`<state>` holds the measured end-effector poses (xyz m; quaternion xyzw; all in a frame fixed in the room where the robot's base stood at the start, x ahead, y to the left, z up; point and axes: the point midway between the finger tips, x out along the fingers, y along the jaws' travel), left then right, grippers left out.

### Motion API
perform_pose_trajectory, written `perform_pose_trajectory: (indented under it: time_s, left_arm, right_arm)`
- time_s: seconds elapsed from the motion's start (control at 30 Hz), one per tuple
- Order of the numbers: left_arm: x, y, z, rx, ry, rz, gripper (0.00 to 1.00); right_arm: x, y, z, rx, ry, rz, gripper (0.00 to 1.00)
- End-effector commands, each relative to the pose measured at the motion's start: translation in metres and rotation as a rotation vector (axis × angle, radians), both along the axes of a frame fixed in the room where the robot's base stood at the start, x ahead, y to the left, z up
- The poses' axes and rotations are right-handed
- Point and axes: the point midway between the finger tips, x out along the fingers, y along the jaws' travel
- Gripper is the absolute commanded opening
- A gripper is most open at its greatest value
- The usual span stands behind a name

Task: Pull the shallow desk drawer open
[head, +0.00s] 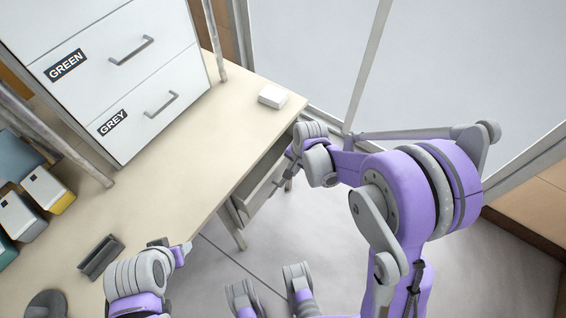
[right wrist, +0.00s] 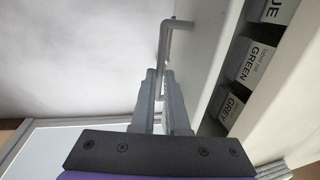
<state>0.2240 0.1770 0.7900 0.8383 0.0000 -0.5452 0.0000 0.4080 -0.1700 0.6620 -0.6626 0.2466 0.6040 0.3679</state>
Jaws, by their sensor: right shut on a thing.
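The shallow desk drawer (head: 256,198) is under the desk's right edge in the head view, part way out, with a gap showing inside. In the right wrist view, its pale front (right wrist: 212,62) carries a grey bar handle (right wrist: 168,48). My right gripper (head: 284,184) is at the drawer front. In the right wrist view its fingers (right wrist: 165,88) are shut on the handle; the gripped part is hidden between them. My left gripper (head: 172,250) is over the desk's near edge at the lower left, away from the drawer; its jaw opening is unclear.
The drawer holds cards or boxes labelled GREEN (right wrist: 256,62) and GREY (right wrist: 231,108). On the desk (head: 190,190) are a small white box (head: 272,96), a dark grey holder (head: 101,257) and a cabinet with GREEN and GREY drawers (head: 150,100). Floor is clear before the drawer.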

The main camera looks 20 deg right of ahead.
Motion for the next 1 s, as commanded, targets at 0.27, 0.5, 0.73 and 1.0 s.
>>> perform_pose_trajectory:
  time_s: [0.27, 0.5, 0.73, 1.0]
  left_arm:
    - [0.0, 0.0, -0.005, 0.0, 0.002, 0.0, 0.5]
    - [0.0, 0.0, -0.008, 0.0, 0.003, 0.0, 0.5]
    - [0.0, 0.0, -0.009, 0.0, 0.003, 0.0, 0.5]
    - [0.0, 0.0, -0.011, 0.0, 0.004, 0.0, 0.5]
  right_arm:
    - [-0.043, -0.034, 0.0, -0.001, 0.001, -0.005, 0.0]
    - [-0.079, -0.062, 0.0, -0.001, -0.001, -0.005, 0.0]
    - [-0.11, -0.087, 0.0, -0.001, -0.001, -0.004, 0.0]
    - [-0.136, -0.107, 0.0, -0.001, -0.001, -0.003, 0.0]
